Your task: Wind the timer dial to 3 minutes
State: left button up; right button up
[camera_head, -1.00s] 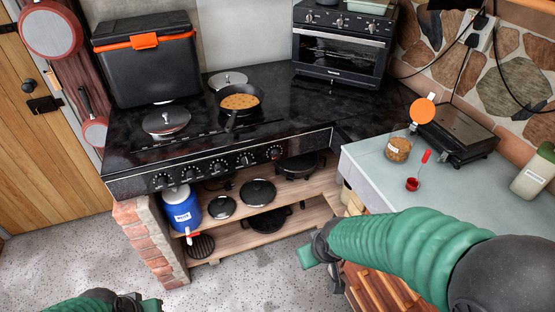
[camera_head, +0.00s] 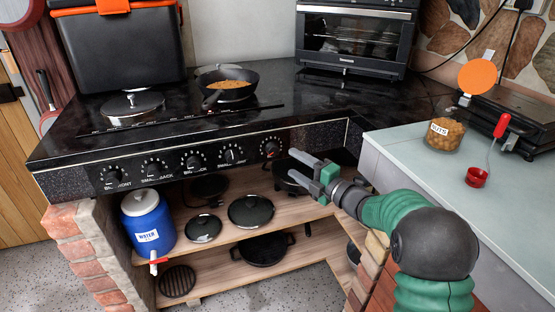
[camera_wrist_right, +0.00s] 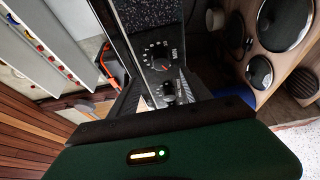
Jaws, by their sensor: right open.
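The dial with the red pointer (camera_head: 271,148) is the rightmost of a row of knobs on the cooker's front panel. It also shows in the right wrist view, with its red pointer and white scale marks (camera_wrist_right: 160,65). My left gripper is out of view.
A pan with food (camera_head: 234,86) sits on the black cooktop. Below are shelves with lids and a blue water jug (camera_head: 148,224). The pale counter (camera_head: 500,220) at right holds a jar (camera_head: 444,134) and a red cup (camera_head: 477,177). A toaster oven (camera_head: 355,40) stands behind.

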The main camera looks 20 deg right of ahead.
aim_at(275, 153)
jog(key=x, duration=0.2)
jog(key=b+x, duration=0.1)
jog(key=x, duration=0.4)
jog(key=shift+w+d+f, duration=0.15)
jog(key=shift+w+f, duration=0.15)
jog(key=shift+w+a+r, duration=0.1)
jog(key=shift+w+a, duration=0.2)
jog(key=shift+w, duration=0.15)
grip_shut()
